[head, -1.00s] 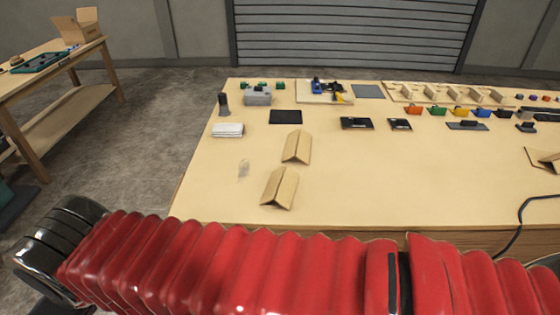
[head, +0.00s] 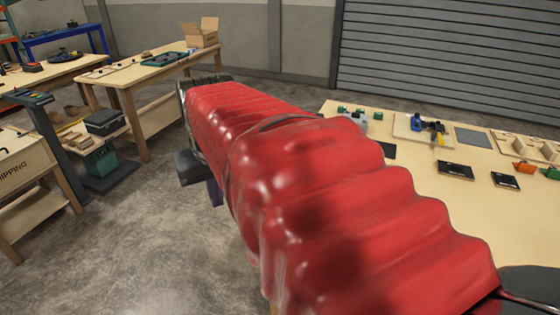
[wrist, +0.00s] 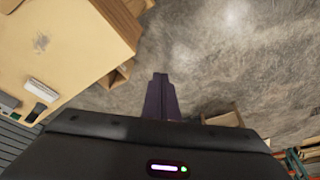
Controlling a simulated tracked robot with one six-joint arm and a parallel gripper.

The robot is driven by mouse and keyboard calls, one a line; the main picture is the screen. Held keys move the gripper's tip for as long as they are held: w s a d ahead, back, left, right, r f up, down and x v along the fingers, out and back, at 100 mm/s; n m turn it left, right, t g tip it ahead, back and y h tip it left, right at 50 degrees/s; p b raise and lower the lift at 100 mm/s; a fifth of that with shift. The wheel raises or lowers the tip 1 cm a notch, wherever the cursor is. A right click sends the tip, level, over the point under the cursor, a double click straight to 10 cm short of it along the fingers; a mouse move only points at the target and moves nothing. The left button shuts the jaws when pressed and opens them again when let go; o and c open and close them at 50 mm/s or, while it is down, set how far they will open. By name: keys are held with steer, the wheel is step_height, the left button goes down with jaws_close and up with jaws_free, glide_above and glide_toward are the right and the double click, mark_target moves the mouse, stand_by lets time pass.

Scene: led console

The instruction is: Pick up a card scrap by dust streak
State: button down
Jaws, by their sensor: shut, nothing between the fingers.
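My gripper (wrist: 160,80) shows in the wrist view as purple fingers closed together, pointing at the bare concrete floor beside the table. In the head view, its purple fingers (head: 215,192) hang below the dark wrist, left of the table. The grey dust streak (wrist: 41,43) lies on the pale tabletop at the left of the wrist view, apart from the gripper. A small brown piece (wrist: 10,5) at the top left corner may be a card scrap, but it is cut off. My red-sleeved arm hides the streak and scraps in the head view.
The main table (head: 520,215) stands at the right, with a black flat item (head: 456,171) and coloured parts on it. A white block (wrist: 42,88) lies near its edge. Another bench (head: 130,75) and a dark toolbox (head: 106,121) stand left. Open floor lies between.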

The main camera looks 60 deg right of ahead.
steer(key=s+d+m+g, duration=0.1)
steer(key=s+d+m, duration=0.2)
steer(key=d, duration=0.9)
steer(key=s+d+f+m+g, duration=0.1)
steer(key=s+d+f+m, duration=0.1)
steer(key=s+d, duration=0.8)
steer(key=s+d+f+m+g+y, duration=0.1)
steer(key=s+d+m, duration=0.3)
steer(key=s+d, duration=0.5)
steer(key=d+f, duration=0.1)
steer(key=d, duration=0.3)
steer(key=shift+s+d+m+y, duration=0.2)
steer(key=shift+s+m+y, duration=0.1)
steer(key=shift+s, duration=0.05)
steer(key=shift+f, duration=0.15)
step_height(320, 180, down, 10)
steer(key=shift+r, duration=0.1)
